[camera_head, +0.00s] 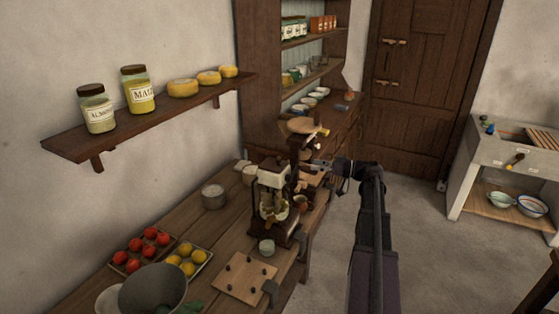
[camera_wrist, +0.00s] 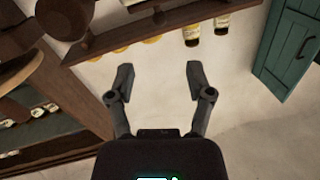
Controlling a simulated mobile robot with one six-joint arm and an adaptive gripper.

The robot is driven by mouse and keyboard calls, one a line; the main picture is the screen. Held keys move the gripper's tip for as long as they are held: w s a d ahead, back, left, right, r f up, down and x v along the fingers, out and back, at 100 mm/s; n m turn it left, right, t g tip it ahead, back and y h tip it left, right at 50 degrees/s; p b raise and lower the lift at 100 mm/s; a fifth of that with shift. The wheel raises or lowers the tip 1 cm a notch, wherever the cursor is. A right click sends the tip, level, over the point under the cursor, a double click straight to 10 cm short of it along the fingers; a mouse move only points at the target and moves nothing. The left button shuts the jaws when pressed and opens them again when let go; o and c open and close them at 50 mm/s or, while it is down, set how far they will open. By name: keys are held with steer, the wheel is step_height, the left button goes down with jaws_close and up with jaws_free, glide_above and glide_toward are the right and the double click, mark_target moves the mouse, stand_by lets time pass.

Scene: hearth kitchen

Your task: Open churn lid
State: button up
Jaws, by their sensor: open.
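The device that looks like the churn (camera_head: 272,203) stands on the wooden counter in the head view, with a pale upper part, a dark top and a lower section with pale contents. I cannot make out its lid clearly or tell whether it is open. My gripper (camera_head: 316,166) is just right of its upper part in the head view, apart from it as far as I can tell. In the wrist view my gripper (camera_wrist: 158,78) has its two fingers spread wide with nothing between them. The churn is not clearly identifiable there.
A dark stand with a round wooden top (camera_head: 302,126) rises close behind my gripper. A tray of red fruit (camera_head: 140,262), a board (camera_head: 245,278) and a grey cup (camera_head: 267,248) share the counter (camera_head: 190,222). A wall shelf (camera_head: 165,122) holds jars. The floor to the right is clear.

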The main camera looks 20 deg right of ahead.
mark_target(279, 161)
steer(key=shift+w, duration=0.1)
steer(key=shift+x, duration=6.8)
jaws_close()
